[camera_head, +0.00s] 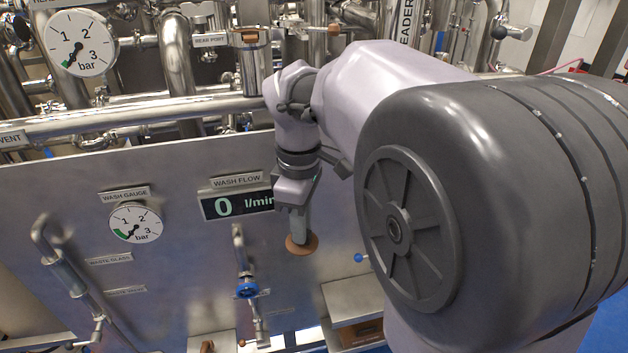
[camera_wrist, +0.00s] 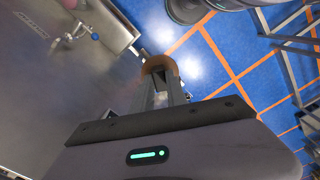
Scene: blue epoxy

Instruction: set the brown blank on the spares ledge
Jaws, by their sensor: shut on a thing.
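The brown blank (camera_head: 302,246) is a round, flanged disc hanging at the tips of my gripper (camera_head: 298,226), in front of the steel panel. My gripper points down and is shut on it. In the wrist view the brown blank (camera_wrist: 158,64) shows between and beyond the fingertips of my gripper (camera_wrist: 160,82), with blue floor behind it. A steel ledge (camera_head: 352,298) lies below and right of the blank, apart from it. No label reading "spares" shows, so I cannot tell whether this is the spares ledge.
The steel panel (camera_head: 75,200) carries a wash gauge (camera_head: 136,222), a flow display (camera_head: 236,204) and a blue-handled valve (camera_head: 247,288) left of the blank. A small blue-knobbed lever (camera_head: 359,257) is to the right. Another steel surface (camera_head: 222,342) with a brown object is at the bottom.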

